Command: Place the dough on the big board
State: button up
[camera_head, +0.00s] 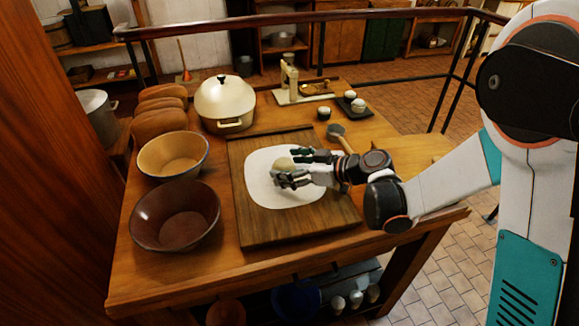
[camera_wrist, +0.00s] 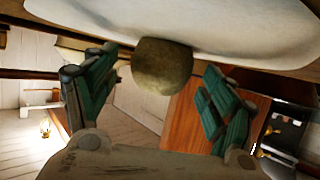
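The dough (camera_head: 284,164) is a small pale round lump on a white sheet (camera_head: 262,190). The sheet lies on the big board (camera_head: 252,232), a dark wooden board on the table. My gripper (camera_head: 298,169) comes in low from the right, its fingers around the dough's near and far sides. In the wrist view the dough (camera_wrist: 162,68) lies between the two green fingers, with gaps on both sides. The gripper is open. The dough appears to touch the sheet, though its contact is partly hidden by the fingers in the head view.
A brown bowl (camera_head: 176,216) and a yellowish bowl (camera_head: 173,157) stand left of the board. A lidded cream pot (camera_head: 225,104) and several loaves (camera_head: 159,118) are behind. A scale (camera_head: 302,92) and small cups (camera_head: 350,100) stand at the back right. A wooden-handled tool (camera_head: 338,134) lies near my gripper.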

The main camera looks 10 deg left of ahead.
jog(key=shift+r, duration=0.1)
jog(key=shift+d+r, duration=0.15)
jog(key=shift+d, duration=0.15)
jog(key=p+v, duration=0.3)
jog(key=v, duration=0.8)
jog(key=shift+s+d, duration=0.1)
jog(key=shift+d, duration=0.05)
jog(key=shift+r, duration=0.1)
jog(key=shift+d+r, duration=0.15)
jog(key=shift+d, duration=0.1)
jog(key=s+d+r+m+t+h, duration=0.1)
jog(key=s+d+r+m+h, duration=0.3)
jog(key=s+d, duration=0.5)
jog(key=s+d+r+m+t+h, duration=0.2)
jog(key=s+d+r+m+h, duration=0.2)
jog(key=s+d+m+h, duration=0.5)
jog(key=s+d+m, duration=0.1)
jog(key=d, duration=0.5)
jog(key=shift+s+d+r+m, duration=0.2)
jog(key=shift+d+m, duration=0.1)
jog(key=shift+m, duration=0.1)
